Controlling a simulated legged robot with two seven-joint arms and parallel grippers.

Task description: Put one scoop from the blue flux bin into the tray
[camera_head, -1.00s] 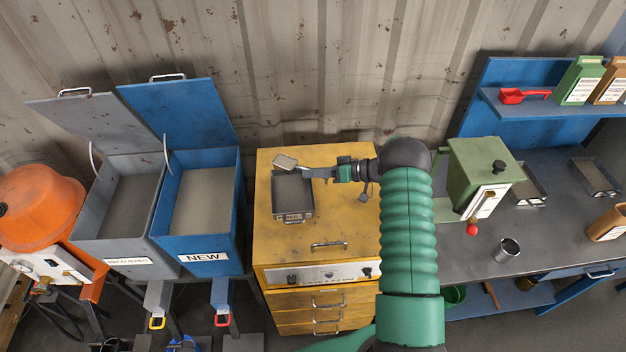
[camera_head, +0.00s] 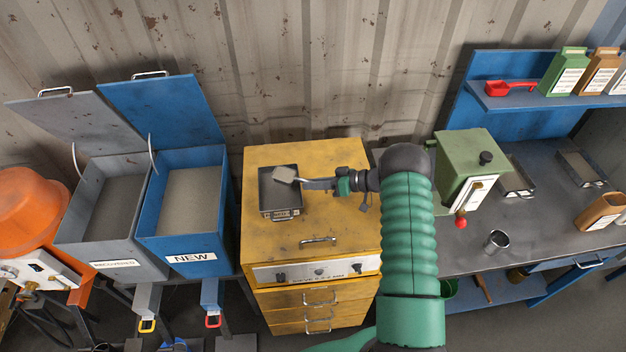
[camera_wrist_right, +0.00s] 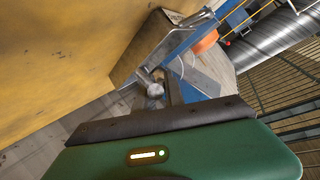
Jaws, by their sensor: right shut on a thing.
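The blue flux bin (camera_head: 165,236), labelled NEW, stands with its lid up and grey powder (camera_head: 188,203) inside. The small dark tray (camera_head: 267,205) sits on top of the yellow cabinet. My right gripper (camera_head: 335,184) is shut on the handle of a metal scoop (camera_head: 284,174). The scoop's head is over the tray's back right part, and its grey face shows. I cannot tell whether it holds powder or touches the tray. In the right wrist view the scoop (camera_wrist_right: 150,50) is tilted. My left gripper is not in view.
A grey bin (camera_head: 75,229) labelled RECOVERED stands left of the blue one, lid up. The yellow cabinet (camera_head: 340,225) has bare top around the tray. At right, a bench carries a green box (camera_head: 465,165) and a metal cup (camera_head: 497,241).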

